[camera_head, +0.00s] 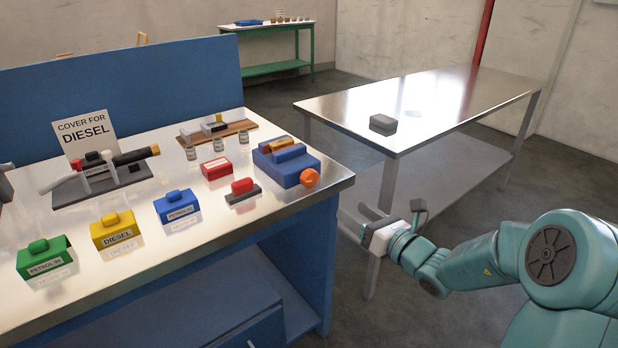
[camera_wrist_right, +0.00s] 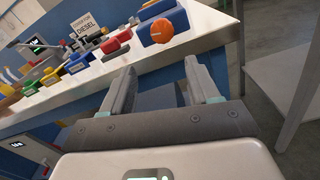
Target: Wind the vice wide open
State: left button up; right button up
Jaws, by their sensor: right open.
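The blue vice (camera_head: 290,166) stands at the right front corner of the workbench, with an orange knob (camera_head: 310,178) at its near end. The knob also shows in the right wrist view (camera_wrist_right: 162,30), beyond the fingertips. My right gripper (camera_head: 358,222) is open and empty, off the bench's right edge, below and to the right of the knob, not touching it. Its two fingers show apart in the right wrist view (camera_wrist_right: 160,70).
The workbench (camera_head: 130,265) holds green (camera_head: 45,260), yellow (camera_head: 114,231) and blue (camera_head: 177,207) labelled blocks, red pieces, small jars and a rack beside a "DIESEL" sign (camera_head: 85,133). A metal table (camera_head: 440,100) with a grey block (camera_head: 383,124) stands to the right.

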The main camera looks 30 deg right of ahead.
aim_at(312, 181)
jog(key=w, duration=1)
jog(key=w+a, duration=0.1)
jog(key=w, duration=0.5)
jog(key=shift+p, duration=0.35)
jog(key=c, duration=0.8)
jog(key=shift+o, duration=0.2)
jog(key=n+b, duration=0.1)
jog(key=b, duration=0.1)
jog(key=n+b, duration=0.1)
jog(key=b, duration=0.1)
jog(key=shift+f, duration=0.35)
jog(key=shift+r+n+b, duration=0.1)
jog(key=shift+n+b, duration=0.3)
jog(key=shift+b, duration=0.05)
jog(key=shift+r, duration=0.2)
